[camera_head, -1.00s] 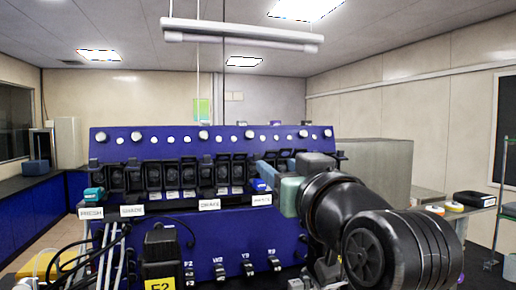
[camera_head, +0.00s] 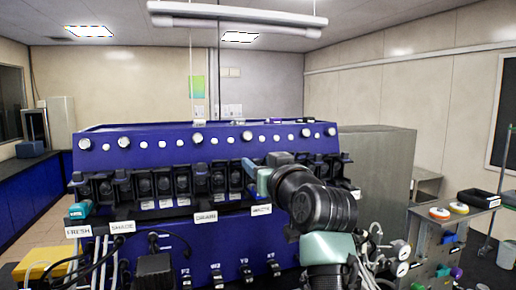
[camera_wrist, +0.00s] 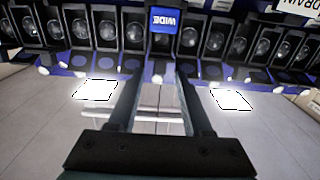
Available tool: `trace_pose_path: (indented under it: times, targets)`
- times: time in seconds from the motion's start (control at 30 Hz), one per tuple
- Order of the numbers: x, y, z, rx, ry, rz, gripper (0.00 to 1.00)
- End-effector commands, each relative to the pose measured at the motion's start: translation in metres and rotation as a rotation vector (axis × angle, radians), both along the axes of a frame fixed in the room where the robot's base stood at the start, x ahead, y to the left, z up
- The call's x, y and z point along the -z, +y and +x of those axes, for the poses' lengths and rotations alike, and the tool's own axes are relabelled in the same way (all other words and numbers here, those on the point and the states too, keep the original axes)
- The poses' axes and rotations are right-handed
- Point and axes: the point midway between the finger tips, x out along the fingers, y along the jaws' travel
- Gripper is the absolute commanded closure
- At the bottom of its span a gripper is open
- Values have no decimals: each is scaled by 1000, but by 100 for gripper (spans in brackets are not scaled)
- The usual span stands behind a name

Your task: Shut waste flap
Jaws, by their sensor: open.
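The white waste label (camera_head: 261,209) is on the front edge of the blue machine, below the right part of the row of black units. My gripper (camera_head: 250,168) is in front of that row, above the label, largely hidden by my arm in the head view. In the wrist view my gripper (camera_wrist: 160,78) is open, with its two dark fingers apart and nothing between the tips. A blue tile with white lettering (camera_wrist: 164,19) lies beyond the tips, in line with the gap. I cannot tell whether it is the waste flap, or how far the flap is open.
The drain label (camera_head: 206,217) is left of the waste label, with the shade label (camera_head: 122,227) and fresh label (camera_head: 78,231) farther left. A teal part (camera_head: 80,210) is at the left end. A grey cabinet (camera_head: 380,165) and a cluttered side stand (camera_head: 435,235) are on the right.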

Motion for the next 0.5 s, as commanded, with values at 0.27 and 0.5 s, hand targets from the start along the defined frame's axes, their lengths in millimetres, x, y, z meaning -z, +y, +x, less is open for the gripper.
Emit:
trace_pose_path:
  times: [0.27, 0.5]
  targets:
    - [-1, 5, 17, 0, 0, 0, 50]
    - [0, 6, 18, 1, -2, 0, 50]
